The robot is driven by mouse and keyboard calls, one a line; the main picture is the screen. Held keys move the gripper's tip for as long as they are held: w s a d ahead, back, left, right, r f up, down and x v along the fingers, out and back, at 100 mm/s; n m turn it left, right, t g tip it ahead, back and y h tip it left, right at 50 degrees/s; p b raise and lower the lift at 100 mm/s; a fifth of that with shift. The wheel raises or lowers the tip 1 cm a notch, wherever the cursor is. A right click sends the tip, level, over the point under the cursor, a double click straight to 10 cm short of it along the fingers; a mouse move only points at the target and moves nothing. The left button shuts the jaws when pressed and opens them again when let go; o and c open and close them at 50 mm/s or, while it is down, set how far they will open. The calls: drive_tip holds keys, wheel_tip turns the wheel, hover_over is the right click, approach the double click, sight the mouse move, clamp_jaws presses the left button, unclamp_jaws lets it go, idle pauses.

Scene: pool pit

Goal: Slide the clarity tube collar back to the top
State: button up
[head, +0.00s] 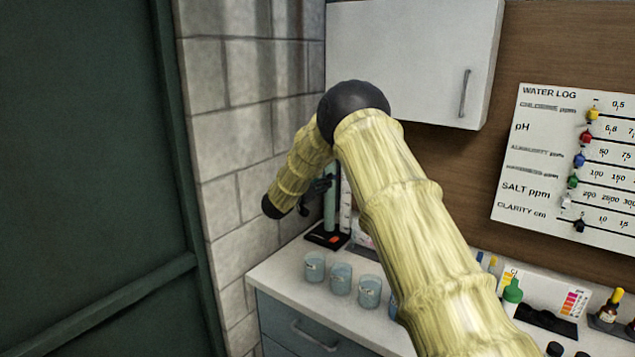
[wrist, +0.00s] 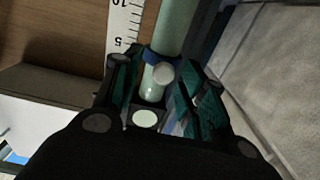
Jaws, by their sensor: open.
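The clarity tube (head: 330,203) is a pale green upright tube on a black base (head: 327,238) in the corner of the counter. In the wrist view, the tube (wrist: 177,28) runs up beyond my fingers. A dark blue band (wrist: 151,57), apparently the collar, shows at the tube between the fingertips, with a pale round-ended piece (wrist: 157,82) in front of it. My gripper (wrist: 155,78) is open, with its teal-padded fingers on either side of that pale piece. Contact cannot be told. In the head view, my gripper (head: 314,190) is beside the tube, partly hidden by my arm.
A white numbered scale (wrist: 123,28) stands beside the tube. The block wall (head: 240,150) is close on the left. Several beakers (head: 341,279) stand on the white counter (head: 290,262) in front. A white cabinet (head: 420,55) hangs above; bottles (head: 512,292) stand at right.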

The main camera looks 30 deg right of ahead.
drive_tip(key=shift+s+r, duration=0.3)
drive_tip(key=shift+s, duration=0.05)
drive_tip(key=shift+w+f, duration=0.65)
drive_tip(key=shift+w, duration=0.05)
drive_tip(key=c, duration=0.9)
drive_tip(key=shift+s+r, duration=0.15)
drive_tip(key=shift+r, duration=0.05)
clamp_jaws()
drive_tip(key=shift+r+p, duration=0.45)
drive_tip(key=shift+r, duration=2.2)
drive_tip(key=o, duration=0.7)
unclamp_jaws()
drive_tip(key=shift+o, duration=1)
drive_tip(key=shift+s+a+r, duration=0.1)
drive_tip(key=shift+a+r, duration=0.05)
drive_tip(key=shift+r, duration=0.05)
drive_tip(key=v, duration=1.1)
drive_tip(key=shift+s+a, duration=0.15)
drive_tip(key=shift+a, duration=0.2)
drive_tip(key=shift+f, duration=0.2)
